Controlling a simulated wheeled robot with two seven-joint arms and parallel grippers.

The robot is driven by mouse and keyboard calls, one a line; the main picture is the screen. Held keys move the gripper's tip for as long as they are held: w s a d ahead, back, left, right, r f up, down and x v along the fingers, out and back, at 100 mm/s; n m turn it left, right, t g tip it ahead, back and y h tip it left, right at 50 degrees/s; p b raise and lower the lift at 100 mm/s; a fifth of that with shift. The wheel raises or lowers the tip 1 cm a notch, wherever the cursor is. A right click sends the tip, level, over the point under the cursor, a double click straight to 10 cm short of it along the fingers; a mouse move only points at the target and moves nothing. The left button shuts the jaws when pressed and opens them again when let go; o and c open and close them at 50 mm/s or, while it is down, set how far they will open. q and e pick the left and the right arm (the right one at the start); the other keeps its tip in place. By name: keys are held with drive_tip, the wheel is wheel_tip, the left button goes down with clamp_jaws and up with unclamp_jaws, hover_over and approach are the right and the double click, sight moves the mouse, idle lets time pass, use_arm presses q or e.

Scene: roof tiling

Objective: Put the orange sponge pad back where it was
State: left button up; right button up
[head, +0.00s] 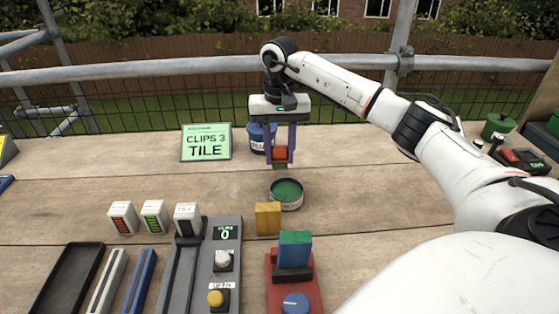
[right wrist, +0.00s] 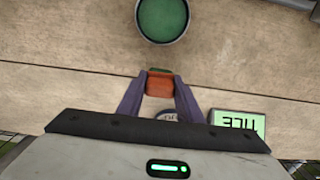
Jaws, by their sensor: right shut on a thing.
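My right gripper (head: 281,158) is shut on the orange sponge pad (head: 281,153), holding it above the table. The pad's lower end is green. In the right wrist view the pad (right wrist: 160,86) sits between the two purple fingers, with a green edge on its far side. A round open tin (head: 286,194) with green contents stands just in front of and below the pad; it also shows in the right wrist view (right wrist: 163,18). The pad is apart from the tin. My left gripper is not in view.
A yellow block (head: 268,218) stands in front of the tin. A blue pad with a green top (head: 294,249) stands in a red base (head: 281,291). A blue tub (head: 258,138) and a CLIPS 3 TILE sign (head: 206,143) stand behind. A counter panel (head: 228,262) is left.

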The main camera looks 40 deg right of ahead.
sight(279, 146)
drive_tip(key=shift+f, duration=1.25)
drive_tip(key=shift+f, duration=0.15)
drive_tip(key=o, duration=1)
wheel_tip(279, 146, up, 12)
drive_tip(key=shift+r, duration=0.2)
